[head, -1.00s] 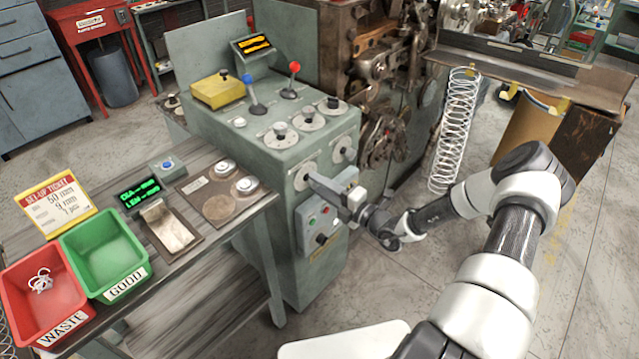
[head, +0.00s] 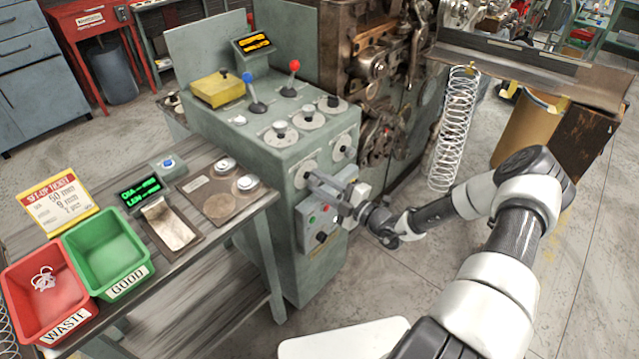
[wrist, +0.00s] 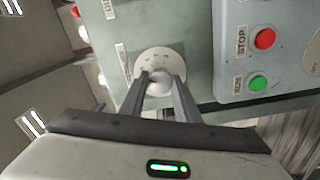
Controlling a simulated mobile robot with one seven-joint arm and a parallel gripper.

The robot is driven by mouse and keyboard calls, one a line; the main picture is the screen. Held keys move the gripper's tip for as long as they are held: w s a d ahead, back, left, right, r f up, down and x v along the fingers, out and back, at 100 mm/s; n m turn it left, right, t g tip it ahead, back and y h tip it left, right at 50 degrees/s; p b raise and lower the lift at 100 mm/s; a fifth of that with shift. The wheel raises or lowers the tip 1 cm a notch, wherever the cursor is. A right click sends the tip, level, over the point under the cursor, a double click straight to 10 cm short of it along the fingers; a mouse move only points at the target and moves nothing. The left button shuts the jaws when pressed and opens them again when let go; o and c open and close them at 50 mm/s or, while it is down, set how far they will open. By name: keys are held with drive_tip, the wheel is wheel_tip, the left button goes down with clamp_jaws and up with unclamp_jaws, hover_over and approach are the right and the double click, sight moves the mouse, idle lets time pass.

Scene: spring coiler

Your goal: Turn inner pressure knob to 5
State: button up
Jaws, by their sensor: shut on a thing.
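My gripper (head: 313,181) reaches the front face of the green-grey machine and is shut on the lower-left knob of that face. In the wrist view the two fingers (wrist: 160,82) hold the pale round knob (wrist: 160,88) from both sides. A white dial plate (wrist: 158,60) with small marks surrounds the knob. The dial plate also shows in the head view (head: 305,170), partly behind the fingers. I cannot read the dial's numbers or the label beside it, so the setting cannot be told.
A second front dial (head: 345,147) sits up and right of the held one. A control box with a red STOP button (wrist: 265,39) and a green RUN button (wrist: 258,82) is close to the fingers. Levers and more knobs stand on top. A wire coil (head: 455,125) hangs at right.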

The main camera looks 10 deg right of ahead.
drive_tip(key=o, duration=1)
drive_tip(key=shift+o, duration=0.2)
drive_tip(key=shift+s, duration=0.1)
drive_tip(key=v, duration=1.7)
drive_tip(key=shift+b, duration=0.4)
drive_tip(key=shift+d, duration=0.1)
